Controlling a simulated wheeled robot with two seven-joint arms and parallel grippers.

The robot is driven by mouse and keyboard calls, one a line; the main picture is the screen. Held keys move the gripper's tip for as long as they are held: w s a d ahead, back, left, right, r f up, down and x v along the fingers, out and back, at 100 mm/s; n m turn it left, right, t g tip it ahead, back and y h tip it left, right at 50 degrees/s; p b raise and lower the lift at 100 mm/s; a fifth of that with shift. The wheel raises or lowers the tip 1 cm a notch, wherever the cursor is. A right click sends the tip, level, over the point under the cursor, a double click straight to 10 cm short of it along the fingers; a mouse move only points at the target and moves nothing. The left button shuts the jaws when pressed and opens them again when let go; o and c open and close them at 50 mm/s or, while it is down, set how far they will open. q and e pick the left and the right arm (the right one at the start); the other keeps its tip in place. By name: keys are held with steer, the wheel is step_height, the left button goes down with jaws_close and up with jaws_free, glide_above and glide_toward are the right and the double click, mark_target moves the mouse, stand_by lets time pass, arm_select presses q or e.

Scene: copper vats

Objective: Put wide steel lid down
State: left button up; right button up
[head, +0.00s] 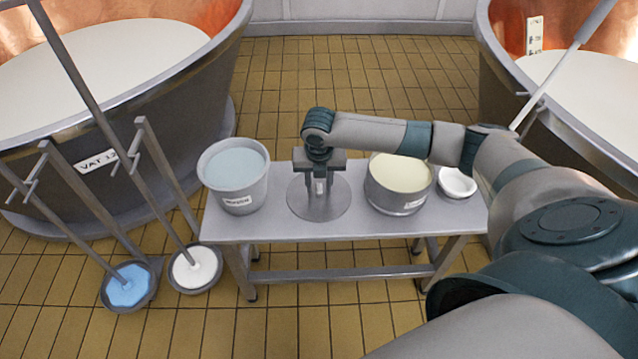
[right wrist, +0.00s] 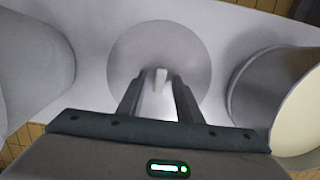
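The wide steel lid (head: 322,208) is a flat grey disc with a small upright handle. It appears to lie flat on the bench between the blue-filled bucket and the cream-filled pot. My right gripper (head: 319,186) points down over the lid's middle. In the right wrist view, the lid (right wrist: 160,50) shows its pale handle between the two fingertips of my right gripper (right wrist: 158,82), with a gap on each side, so the gripper is open. My left gripper is not in view.
The grey bench (head: 300,232) also holds a bucket of pale blue liquid (head: 236,190), a steel pot of cream liquid (head: 396,205) and a small white dish (head: 457,184). Large vats stand left (head: 190,125) and right (head: 510,75).

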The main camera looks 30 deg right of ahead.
mark_target(319, 193)
steer(key=shift+r, duration=0.1)
